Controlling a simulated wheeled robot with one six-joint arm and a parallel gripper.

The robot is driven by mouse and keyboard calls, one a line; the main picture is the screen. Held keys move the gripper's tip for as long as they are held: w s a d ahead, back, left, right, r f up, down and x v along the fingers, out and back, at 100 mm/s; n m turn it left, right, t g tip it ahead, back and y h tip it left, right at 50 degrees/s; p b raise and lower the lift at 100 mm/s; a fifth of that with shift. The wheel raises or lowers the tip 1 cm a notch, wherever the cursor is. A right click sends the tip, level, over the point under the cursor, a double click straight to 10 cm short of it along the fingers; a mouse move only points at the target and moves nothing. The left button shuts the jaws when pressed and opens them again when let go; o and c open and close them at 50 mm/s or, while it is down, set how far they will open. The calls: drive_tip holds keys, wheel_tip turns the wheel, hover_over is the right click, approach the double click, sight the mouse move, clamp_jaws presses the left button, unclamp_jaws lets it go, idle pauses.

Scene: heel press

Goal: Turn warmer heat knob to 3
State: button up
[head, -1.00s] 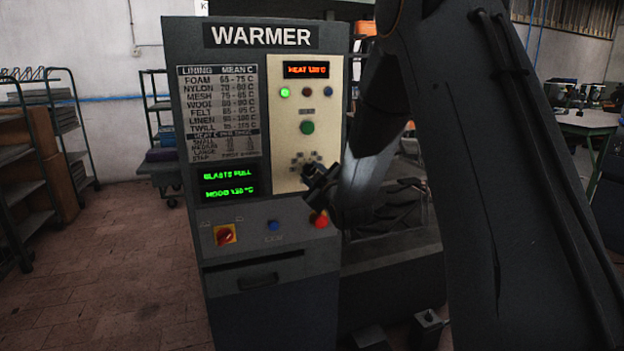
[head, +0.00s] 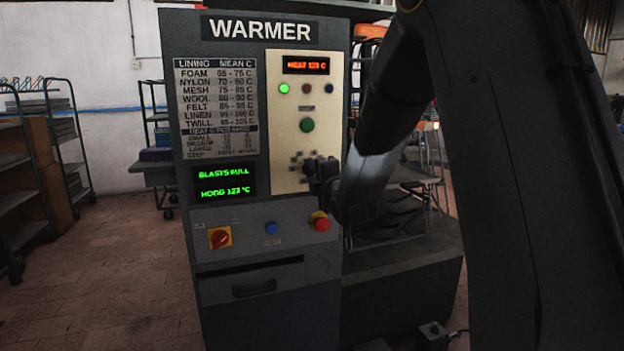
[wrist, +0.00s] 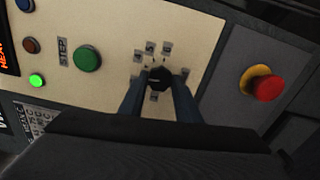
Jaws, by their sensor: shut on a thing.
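The warmer (head: 180,100) is a dark grey cabinet with a cream control panel (head: 285,140). In the head view my gripper (head: 318,172) is at the lower right of the cream panel and hides the knob. The knob's pointer direction cannot be told. An orange display (head: 306,65) reads about HEAT 123 C.
A green button (wrist: 87,58) and a red stop button with yellow collar (wrist: 265,85) flank the knob. Below are a red-yellow rotary switch (head: 220,237) and a blue button (head: 271,228). A green-lettered screen (head: 224,183) and lining chart (head: 216,105) are left of the panel.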

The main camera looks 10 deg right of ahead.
drive_tip(key=shift+n+b, duration=0.6)
drive_tip(key=shift+n, duration=0.5)
drive_tip(key=o, duration=1.1)
drive_tip(key=shift+c, duration=0.2)
drive_tip(key=shift+s, duration=0.1)
drive_tip(key=s, duration=0.7)
drive_tip(key=shift+s+d, duration=0.3)
drive_tip(key=shift+d, duration=0.1)
